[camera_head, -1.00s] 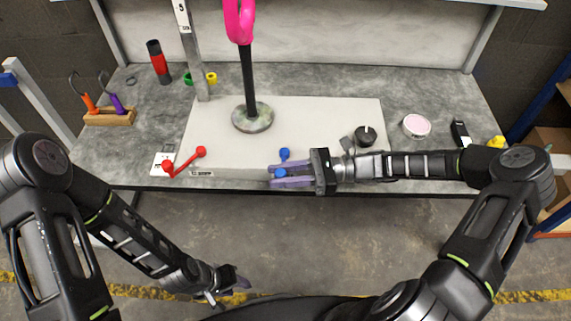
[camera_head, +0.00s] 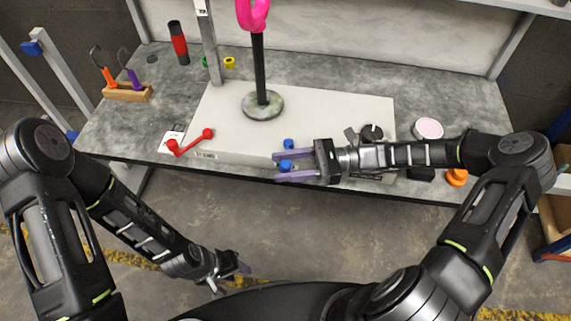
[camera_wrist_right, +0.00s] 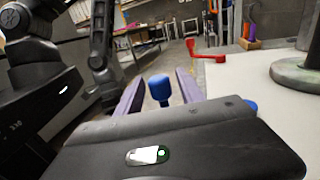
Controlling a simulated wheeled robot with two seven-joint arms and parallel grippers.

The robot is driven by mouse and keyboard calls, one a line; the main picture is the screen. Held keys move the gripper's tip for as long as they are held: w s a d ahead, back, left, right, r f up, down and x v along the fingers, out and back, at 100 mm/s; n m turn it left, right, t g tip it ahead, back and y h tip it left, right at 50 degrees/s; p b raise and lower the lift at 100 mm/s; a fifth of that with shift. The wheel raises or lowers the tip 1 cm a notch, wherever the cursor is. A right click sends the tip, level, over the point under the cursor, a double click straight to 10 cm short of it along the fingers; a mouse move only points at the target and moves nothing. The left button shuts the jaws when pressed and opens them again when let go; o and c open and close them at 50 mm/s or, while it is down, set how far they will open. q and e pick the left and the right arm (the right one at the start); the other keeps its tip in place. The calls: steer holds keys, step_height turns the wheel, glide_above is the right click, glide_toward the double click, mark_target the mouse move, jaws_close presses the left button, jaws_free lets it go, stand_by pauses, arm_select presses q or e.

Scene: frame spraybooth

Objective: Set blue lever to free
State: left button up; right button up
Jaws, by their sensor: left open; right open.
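The blue lever has two blue ends at the front edge of the pale panel box (camera_head: 330,105). Its rear blue end (camera_head: 289,144) sits just behind my right gripper's upper finger. Its front blue knob (camera_head: 286,165) lies between the purple fingers of my right gripper (camera_head: 277,167), which is open. The right wrist view shows the knob (camera_wrist_right: 160,88) between the spread fingers, with a gap on each side. The other blue end (camera_wrist_right: 250,106) is partly hidden behind the gripper body there. My left gripper (camera_head: 243,269) is open, low in front of the bench, away from the lever.
A red lever (camera_head: 190,142) is at the panel's left front. A black dial (camera_head: 372,132) is to the right of the blue lever, partly behind my right arm. A pink-and-black stand (camera_head: 262,100) rises from the panel. Floor space lies in front of the bench (camera_head: 110,135).

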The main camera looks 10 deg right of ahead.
steer(key=shift+d, duration=0.1)
steer(key=d, duration=0.7)
steer(key=shift+s+d, duration=0.2)
steer(key=shift+d, duration=0.1)
steer(key=shift+c, duration=0.3)
